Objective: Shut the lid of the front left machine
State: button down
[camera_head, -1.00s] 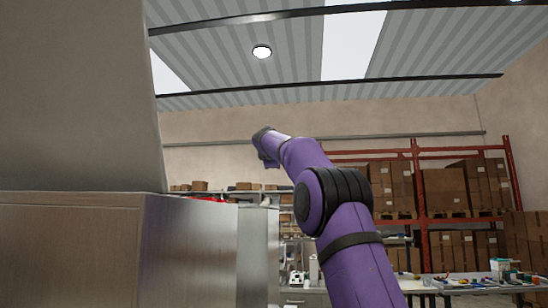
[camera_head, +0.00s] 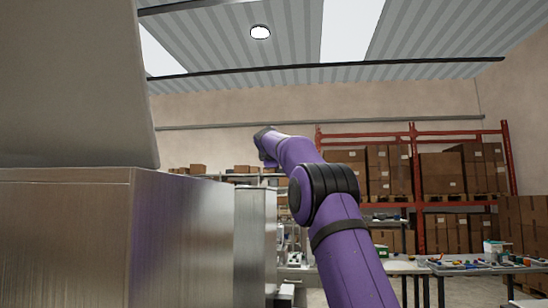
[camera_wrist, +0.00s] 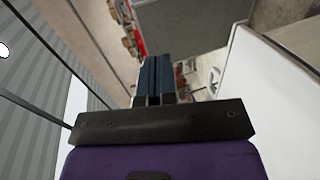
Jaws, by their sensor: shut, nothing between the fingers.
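A large metal machine (camera_head: 65,235) fills the left of the head view, close to me. Its lid (camera_head: 70,85) is a broad grey panel standing raised and tilted above the body, so the machine is open. My arm reaches up and away to the right of it; its far end is beyond the lid's right edge in the picture. In the wrist view my gripper (camera_wrist: 157,62) has its two dark fingers together, with nothing between them. A grey panel (camera_wrist: 190,25) and a pale panel (camera_wrist: 270,95) lie beyond the fingers; I cannot tell which machine part each is.
A second metal cabinet (camera_head: 255,240) stands just behind the machine's right side. Work tables (camera_head: 470,266) with small items are at the right. Red racks (camera_head: 415,180) with cartons line the back wall. The air above and right of the machine is open.

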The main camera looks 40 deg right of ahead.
jog(key=f, duration=0.2)
jog(key=w+d+f+g+y, duration=0.1)
jog(key=f, duration=0.1)
jog(key=f+g+y, duration=0.1)
jog(key=f, duration=0.1)
jog(key=shift+w+d, duration=0.35)
jog(key=shift+d, duration=0.05)
jog(key=shift+w+d+f+g+y, duration=0.1)
jog(key=shift+f+g+y, duration=0.5)
jog(key=shift+f, duration=0.55)
jog(key=v, duration=1.1)
